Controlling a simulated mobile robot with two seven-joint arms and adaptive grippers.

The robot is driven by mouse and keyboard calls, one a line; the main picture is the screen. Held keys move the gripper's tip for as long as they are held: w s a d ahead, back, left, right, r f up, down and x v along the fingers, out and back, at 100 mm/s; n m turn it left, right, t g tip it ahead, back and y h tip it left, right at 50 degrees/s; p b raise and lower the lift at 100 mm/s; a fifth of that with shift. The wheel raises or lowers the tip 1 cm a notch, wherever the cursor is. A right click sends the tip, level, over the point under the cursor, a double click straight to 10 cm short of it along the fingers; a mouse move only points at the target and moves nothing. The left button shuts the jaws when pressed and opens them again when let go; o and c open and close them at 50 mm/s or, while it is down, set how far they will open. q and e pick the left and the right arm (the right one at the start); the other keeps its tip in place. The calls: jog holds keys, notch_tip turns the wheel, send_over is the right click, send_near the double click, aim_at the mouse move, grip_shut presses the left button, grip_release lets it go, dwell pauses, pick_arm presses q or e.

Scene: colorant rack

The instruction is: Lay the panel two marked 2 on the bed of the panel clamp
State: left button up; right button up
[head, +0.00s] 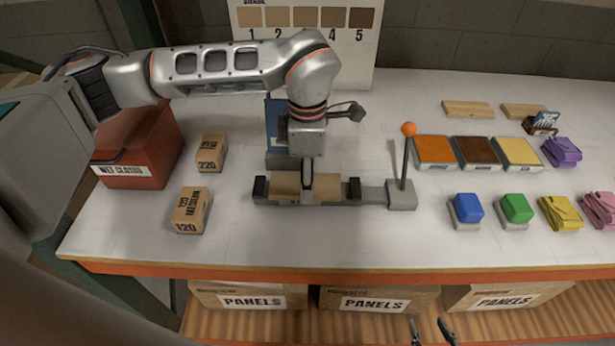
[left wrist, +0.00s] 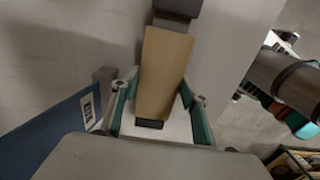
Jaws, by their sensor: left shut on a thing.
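A tan wooden panel (head: 327,186) lies lengthwise over the bed of the grey panel clamp (head: 374,196), between its two dark end jaws. Whether it touches the bed is hard to tell. No number shows on it. My left gripper (head: 307,185) points down from above and is shut on the middle of this panel. In the left wrist view the panel (left wrist: 165,70) runs between the green-edged fingers, with a dark clamp jaw at its far end. My right gripper (head: 431,331) shows only its two fingertips at the bottom edge, apart and empty.
The clamp's lever with an orange knob (head: 408,130) stands upright at its right. A blue upright item (head: 276,125) stands close behind the clamp. Sanding blocks (head: 192,210), a red bin (head: 140,150), colorant trays (head: 436,152) and folded cloths (head: 560,213) surround it. The table front is clear.

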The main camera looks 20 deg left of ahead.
pick_arm(q)
jog(key=shift+f, duration=0.1)
jog(key=o, duration=1.1)
notch_tip(320, 180, up, 12)
jog(key=shift+r+b, duration=0.15)
jog(key=shift+b, duration=0.25)
jog(key=shift+s, duration=0.1)
